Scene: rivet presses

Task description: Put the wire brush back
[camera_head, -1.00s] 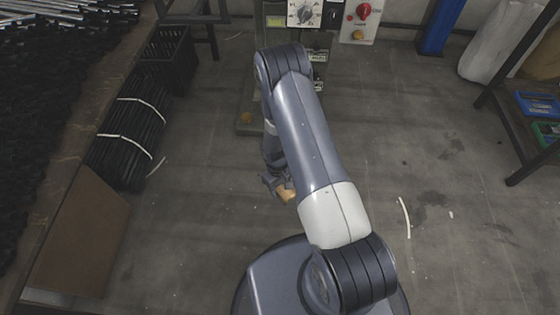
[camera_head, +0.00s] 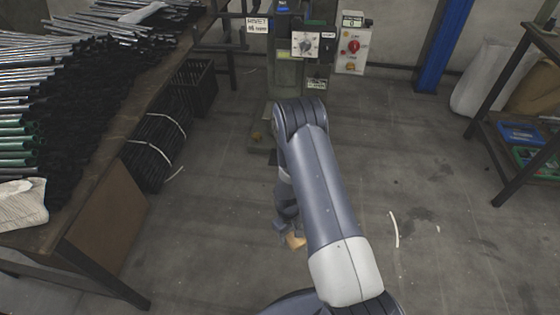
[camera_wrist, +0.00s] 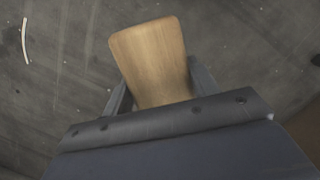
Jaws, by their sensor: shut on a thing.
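My gripper (camera_head: 290,236) hangs low over the open floor, in front of the machine and partly behind my arm in the head view. In the wrist view it is shut on a light wooden block-like piece (camera_wrist: 150,60), which looks like the wooden part of the wire brush. The same wooden piece shows small in the head view (camera_head: 295,242). No bristles can be seen. The wrist housing covers the lower part of the wrist view, and the fingertips are only partly visible beside the wood.
The rivet press (camera_head: 303,50) stands at the back with a red-knobbed control box (camera_head: 352,45). A shelf with blue (camera_head: 520,132) and green bins stands right.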

